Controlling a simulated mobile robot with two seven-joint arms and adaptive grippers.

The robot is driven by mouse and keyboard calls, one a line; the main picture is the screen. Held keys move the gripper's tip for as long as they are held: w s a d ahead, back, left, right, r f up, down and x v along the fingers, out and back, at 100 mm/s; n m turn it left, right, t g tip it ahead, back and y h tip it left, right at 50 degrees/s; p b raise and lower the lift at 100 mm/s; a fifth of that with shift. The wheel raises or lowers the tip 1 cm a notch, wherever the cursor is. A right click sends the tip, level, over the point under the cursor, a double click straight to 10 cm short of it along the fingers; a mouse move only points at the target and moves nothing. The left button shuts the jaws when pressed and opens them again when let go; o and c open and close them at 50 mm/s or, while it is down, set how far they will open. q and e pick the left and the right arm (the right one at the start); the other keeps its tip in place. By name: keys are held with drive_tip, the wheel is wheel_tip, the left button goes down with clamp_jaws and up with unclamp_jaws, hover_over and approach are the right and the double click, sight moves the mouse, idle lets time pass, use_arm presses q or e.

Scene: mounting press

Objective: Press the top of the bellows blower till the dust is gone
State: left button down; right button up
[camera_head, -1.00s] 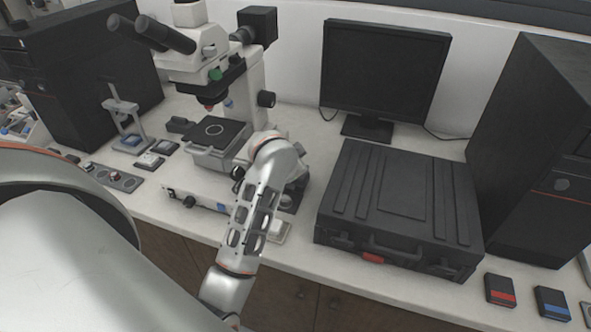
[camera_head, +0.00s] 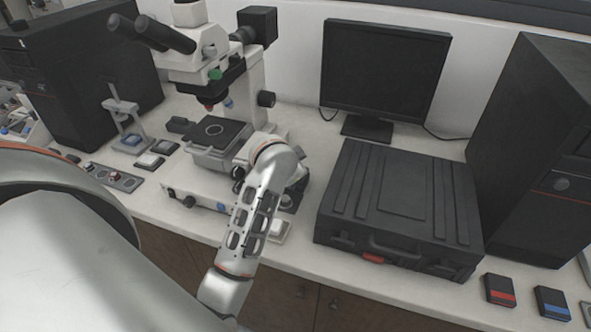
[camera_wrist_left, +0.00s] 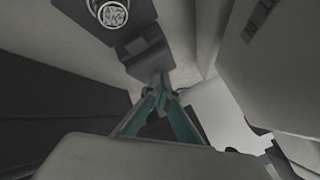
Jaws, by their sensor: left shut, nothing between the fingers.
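My left gripper (camera_wrist_left: 160,82) shows in the left wrist view with its teal fingers shut and nothing between them. Its tips are over or against the near end of a dark stepped block (camera_wrist_left: 142,48), which may be the bellows blower; I cannot tell whether they touch. Beyond the block is a dark plate (camera_wrist_left: 75,8) with a pale-rimmed round piece (camera_wrist_left: 111,14) that has a speckled face; I cannot tell whether the specks are dust. In the head view my left wrist hides the gripper and most of this spot. My right gripper is not in view.
The microscope (camera_head: 215,60) stands behind and left of my left wrist. A low white control unit (camera_head: 180,197) lies left of it, and a white pad (camera_head: 280,231) is close in front. A big black case (camera_head: 385,190) stands close on the right. The monitor (camera_head: 385,75) is behind.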

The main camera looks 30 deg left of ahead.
use_arm(q)
drive_tip(key=shift+f, duration=0.25)
idle(0.3)
drive_tip(key=shift+r, duration=1.25)
drive_tip(key=shift+r, duration=2.5)
